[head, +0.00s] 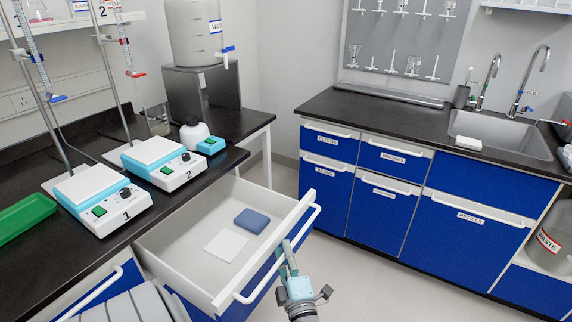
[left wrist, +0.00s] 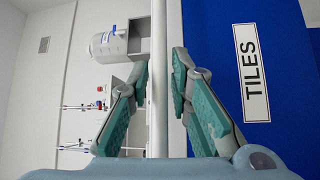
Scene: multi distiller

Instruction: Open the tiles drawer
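The tiles drawer (head: 255,285) stands pulled out from beneath the left bench, so its inside shows. A flat white piece (head: 226,245) and a blue block (head: 251,220) lie in it. Its blue front (left wrist: 222,20) bears a "TILES" label (left wrist: 252,74). My left gripper (head: 287,246) is at the white handle (head: 305,226). In the left wrist view the handle bar (left wrist: 160,120) runs between its two close-set fingertips (left wrist: 162,55). Whether both fingers press on the bar is unclear. My right gripper is not in view.
Two stirrer hotplates (head: 90,200) (head: 163,162), a green tray (head: 22,214) and a small teal-blue box (head: 210,145) are on the left bench. Blue cabinets (head: 388,208) and a sink (head: 497,133) stand across the aisle. Floor (head: 365,278) is free right of the drawer.

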